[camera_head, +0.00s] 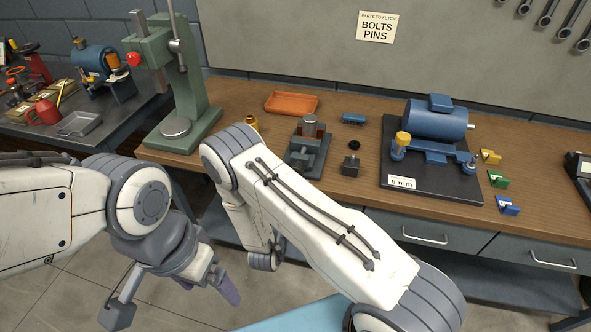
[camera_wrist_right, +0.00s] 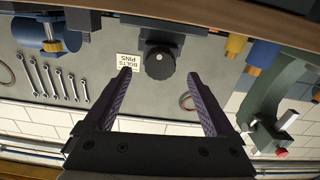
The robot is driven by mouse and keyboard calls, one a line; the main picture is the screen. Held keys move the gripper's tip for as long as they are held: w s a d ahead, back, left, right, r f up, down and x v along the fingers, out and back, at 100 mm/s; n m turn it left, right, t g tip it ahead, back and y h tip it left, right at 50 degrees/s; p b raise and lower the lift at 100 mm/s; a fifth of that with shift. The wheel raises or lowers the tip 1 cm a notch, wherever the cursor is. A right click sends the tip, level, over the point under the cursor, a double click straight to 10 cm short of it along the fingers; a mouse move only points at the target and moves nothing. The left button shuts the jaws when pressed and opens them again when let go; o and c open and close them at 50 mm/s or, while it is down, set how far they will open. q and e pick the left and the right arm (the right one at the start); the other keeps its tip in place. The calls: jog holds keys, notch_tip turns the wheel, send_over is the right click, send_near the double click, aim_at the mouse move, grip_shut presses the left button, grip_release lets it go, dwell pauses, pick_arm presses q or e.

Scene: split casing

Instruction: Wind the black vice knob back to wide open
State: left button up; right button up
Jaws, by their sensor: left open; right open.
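My left gripper (camera_head: 207,289) is open and empty, hanging low over the floor at the left, away from the bench.
A green press (camera_head: 198,100) stands left of the vice, an orange tray (camera_head: 292,103) behind it. To its right are a small dark block (camera_head: 350,166), a black ring (camera_head: 354,145) and a blue motor (camera_head: 436,118) on a dark plate. The bench front has drawers (camera_head: 430,228).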

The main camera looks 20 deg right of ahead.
aim_at(297, 169)
jog(key=shift+p+x, duration=0.55)
jog(key=shift+x, duration=2.2)
jog(key=c, duration=1.4)
